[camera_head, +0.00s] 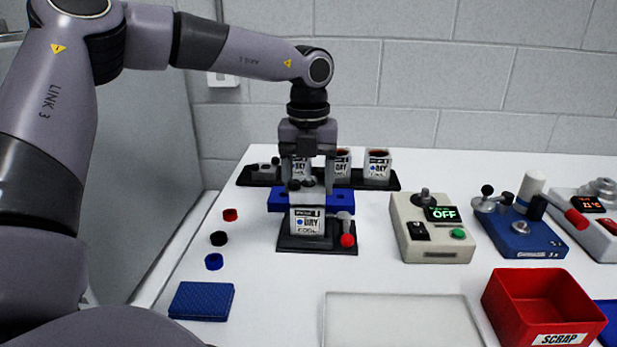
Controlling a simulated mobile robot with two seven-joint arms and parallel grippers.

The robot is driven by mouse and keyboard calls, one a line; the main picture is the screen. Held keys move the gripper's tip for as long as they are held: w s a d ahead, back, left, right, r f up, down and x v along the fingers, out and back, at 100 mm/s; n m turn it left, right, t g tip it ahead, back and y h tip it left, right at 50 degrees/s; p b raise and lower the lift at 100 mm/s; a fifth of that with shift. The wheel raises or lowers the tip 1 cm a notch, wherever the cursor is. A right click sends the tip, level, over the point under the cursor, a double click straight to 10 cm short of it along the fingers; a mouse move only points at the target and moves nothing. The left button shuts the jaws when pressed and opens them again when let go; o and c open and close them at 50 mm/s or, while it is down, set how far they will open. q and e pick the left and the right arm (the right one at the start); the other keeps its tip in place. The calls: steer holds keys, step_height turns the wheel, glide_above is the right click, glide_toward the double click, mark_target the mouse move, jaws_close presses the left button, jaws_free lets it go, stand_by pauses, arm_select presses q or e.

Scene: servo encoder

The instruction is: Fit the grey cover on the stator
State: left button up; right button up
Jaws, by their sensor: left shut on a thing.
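The stator (307,221) is a light grey block with a "DRY" label, upright in a black fixture (290,243) with a red-knobbed lever on its right. My left gripper (308,188) points straight down over the stator. It is shut on a small dark grey part, mostly hidden between the fingers, that looks like the cover. The part is at or just above the stator's top; I cannot tell whether they touch. My right gripper is not in view.
A black rack (400,182) with several labelled blocks stands behind, and a blue block (275,201) lies before it. A control box (432,230) reading "OFF", a blue device (520,235) and a red scrap bin (540,305) are right. Coloured caps (219,239) and a blue mat (201,301) are left.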

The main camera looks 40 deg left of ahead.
arm_select(q)
steer(key=shift+f+b, duration=0.35)
steer(key=shift+f, duration=0.2)
steer(key=o, duration=1.3)
steer(key=shift+r, duration=0.1)
